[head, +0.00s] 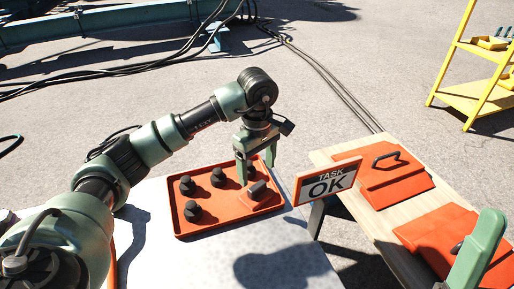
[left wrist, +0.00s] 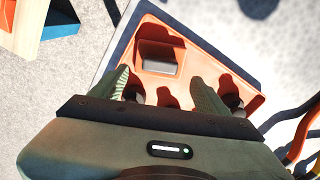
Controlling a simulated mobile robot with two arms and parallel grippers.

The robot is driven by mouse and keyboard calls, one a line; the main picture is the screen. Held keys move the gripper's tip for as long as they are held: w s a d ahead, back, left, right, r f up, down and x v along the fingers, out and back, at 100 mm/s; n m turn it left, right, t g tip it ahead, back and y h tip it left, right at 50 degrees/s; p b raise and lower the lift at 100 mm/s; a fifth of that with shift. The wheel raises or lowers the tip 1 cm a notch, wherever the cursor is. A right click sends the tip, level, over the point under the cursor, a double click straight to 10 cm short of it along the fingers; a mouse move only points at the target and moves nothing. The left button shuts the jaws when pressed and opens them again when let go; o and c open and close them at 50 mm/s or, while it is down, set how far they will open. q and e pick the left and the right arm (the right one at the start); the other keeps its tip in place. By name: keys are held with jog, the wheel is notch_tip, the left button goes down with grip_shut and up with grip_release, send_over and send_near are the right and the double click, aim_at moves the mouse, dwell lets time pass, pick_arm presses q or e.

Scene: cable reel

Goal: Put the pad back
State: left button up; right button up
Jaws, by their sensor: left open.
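An orange pad with a dark grip (head: 262,198) lies at the right end of the shallow orange tray (head: 204,233). In the left wrist view the pad (left wrist: 160,52) shows ahead of the fingertips. My left gripper (head: 256,170) is open and points down over the tray's right part, close above and behind the pad. Its fingers (left wrist: 163,85) are apart with nothing seen clamped between them. A green part at the lower right edge looks like my right gripper (head: 478,250); its jaws cannot be made out.
Several black knobs (head: 218,177) stand in the tray, on a light table (head: 160,265). A "TASK OK" sign (head: 326,182) stands beside it. A wooden bench (head: 330,153) to the right bears two orange panels (head: 390,180) with dark handles. A yellow rack (head: 476,95) stands far right.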

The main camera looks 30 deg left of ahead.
aim_at(257, 186)
pick_arm(q)
notch_tip(257, 186, up, 6)
jog(key=p, duration=0.1)
jog(key=shift+p, duration=0.4)
pick_arm(e)
jog(key=w+a+f+g+h, duration=0.1)
jog(key=w+f+g+h, duration=0.1)
jog(key=w+f+g, duration=0.3)
jog(key=w, duration=0.3)
jog(key=shift+a+f+g, duration=0.2)
jog(key=shift+f+g, duration=0.1)
